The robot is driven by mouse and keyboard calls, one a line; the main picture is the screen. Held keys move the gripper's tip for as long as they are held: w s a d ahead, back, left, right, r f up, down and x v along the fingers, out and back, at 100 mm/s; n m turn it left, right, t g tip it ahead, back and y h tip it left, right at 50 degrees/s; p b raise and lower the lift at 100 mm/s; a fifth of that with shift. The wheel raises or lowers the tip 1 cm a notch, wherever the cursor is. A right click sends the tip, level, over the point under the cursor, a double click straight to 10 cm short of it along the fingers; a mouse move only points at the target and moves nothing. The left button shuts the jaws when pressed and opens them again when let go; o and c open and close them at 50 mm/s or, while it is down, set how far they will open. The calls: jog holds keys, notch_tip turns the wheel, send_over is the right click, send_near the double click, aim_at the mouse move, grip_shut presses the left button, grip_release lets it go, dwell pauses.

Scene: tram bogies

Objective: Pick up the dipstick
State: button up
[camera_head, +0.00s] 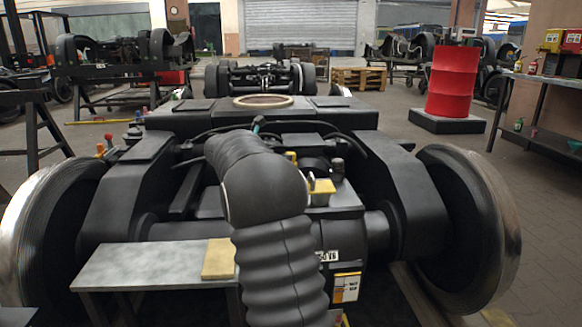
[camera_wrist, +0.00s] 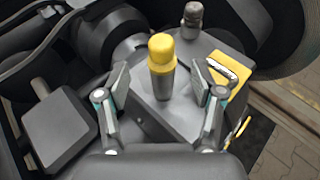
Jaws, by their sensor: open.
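The dipstick (camera_wrist: 162,52) has a yellow cap on a grey cylindrical neck and stands upright on a grey housing in the wrist view. In the head view, a small yellow top (camera_head: 291,157) shows just right of my arm and appears to be the same dipstick. My gripper (camera_wrist: 161,84) is open and empty in the wrist view. Its two fingers stand on the left and right of the dipstick, apart from it with a gap on each side. My arm hides the gripper in the head view.
A grey-capped fitting (camera_wrist: 193,18) and a yellow plate (camera_wrist: 229,66) sit close right of the dipstick. The black bogie frame (camera_head: 130,190) and large wheels (camera_head: 465,225) surround the housing. A grey bench (camera_head: 150,265) is in front. A red barrel (camera_head: 452,82) stands behind right.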

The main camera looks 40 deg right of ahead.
jog(key=shift+b+x, duration=0.4)
jog(key=shift+x, duration=3.1)
jog(key=shift+s, duration=0.15)
grip_shut()
